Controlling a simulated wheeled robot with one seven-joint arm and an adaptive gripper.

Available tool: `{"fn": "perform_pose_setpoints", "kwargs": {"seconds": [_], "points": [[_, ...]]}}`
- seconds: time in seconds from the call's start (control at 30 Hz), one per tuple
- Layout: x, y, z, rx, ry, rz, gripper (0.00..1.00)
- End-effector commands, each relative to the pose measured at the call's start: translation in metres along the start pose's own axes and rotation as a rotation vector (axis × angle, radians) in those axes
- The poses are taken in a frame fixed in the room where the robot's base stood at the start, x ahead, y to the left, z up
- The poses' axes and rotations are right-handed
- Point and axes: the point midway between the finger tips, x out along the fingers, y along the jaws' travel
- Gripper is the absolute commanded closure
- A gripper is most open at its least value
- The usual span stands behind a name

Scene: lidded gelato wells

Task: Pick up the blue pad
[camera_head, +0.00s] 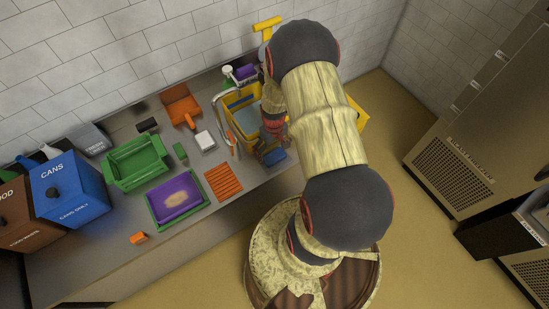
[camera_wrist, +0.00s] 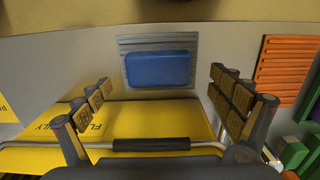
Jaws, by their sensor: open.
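The blue pad (camera_head: 274,157) lies near the counter's front edge, just below my gripper (camera_head: 270,143). In the wrist view the blue pad (camera_wrist: 158,69) is a rounded block lying flat on a grey ribbed plate (camera_wrist: 128,45). My gripper (camera_wrist: 161,88) is open there, with one finger on each side of the picture and nothing between them. The pad appears ahead of the fingers, between their lines and apart from them. The arm hides part of the counter around the gripper in the head view.
An orange ribbed mat (camera_head: 224,182) lies left of the pad. A yellow bucket (camera_head: 238,98) stands behind. A yellow lettered surface (camera_wrist: 160,118) is close beneath the fingers.

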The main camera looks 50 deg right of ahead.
Motion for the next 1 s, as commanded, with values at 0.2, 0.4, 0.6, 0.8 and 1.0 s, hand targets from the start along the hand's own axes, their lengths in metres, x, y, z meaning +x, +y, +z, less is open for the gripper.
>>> {"fn": "perform_pose_setpoints", "kwargs": {"seconds": [0.2, 0.4, 0.6, 0.8, 1.0], "points": [[0.035, 0.003, 0.002, 0.0, -0.003, -0.001, 0.07], [0.04, 0.003, 0.001, 0.0, -0.001, 0.0, 0.07], [0.039, 0.003, 0.001, 0.0, -0.001, 0.0, 0.13], [0.039, 0.003, 0.001, 0.0, -0.001, 0.0, 0.24], [0.039, 0.003, 0.001, 0.0, -0.001, 0.0, 0.36]]}}
